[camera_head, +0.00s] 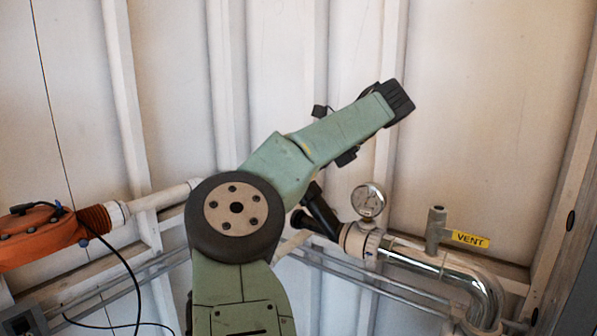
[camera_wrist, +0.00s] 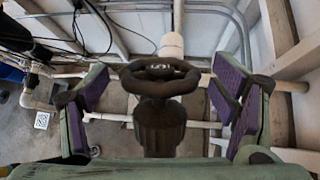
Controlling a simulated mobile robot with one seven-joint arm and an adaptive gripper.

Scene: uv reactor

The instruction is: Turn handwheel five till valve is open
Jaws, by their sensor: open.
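In the wrist view a dark handwheel (camera_wrist: 160,88) sits on a dark valve body (camera_wrist: 160,128). A small light marking shows on its hub, too small to read surely. My gripper (camera_wrist: 160,95) is open, with one purple-padded finger to the left of the wheel and the other to the right. Clear gaps show between the wheel rim and both pads, and nothing is held. In the head view my green arm hides the handwheel, and my fingers cannot be made out there. How far the valve is open cannot be told.
In the head view a pressure gauge (camera_head: 368,200) and a pipe with a yellow VENT tag (camera_head: 470,239) stand right of my arm. An orange housing (camera_head: 40,236) with a black cable is at left. Pale pipes run along the ribbed wall behind.

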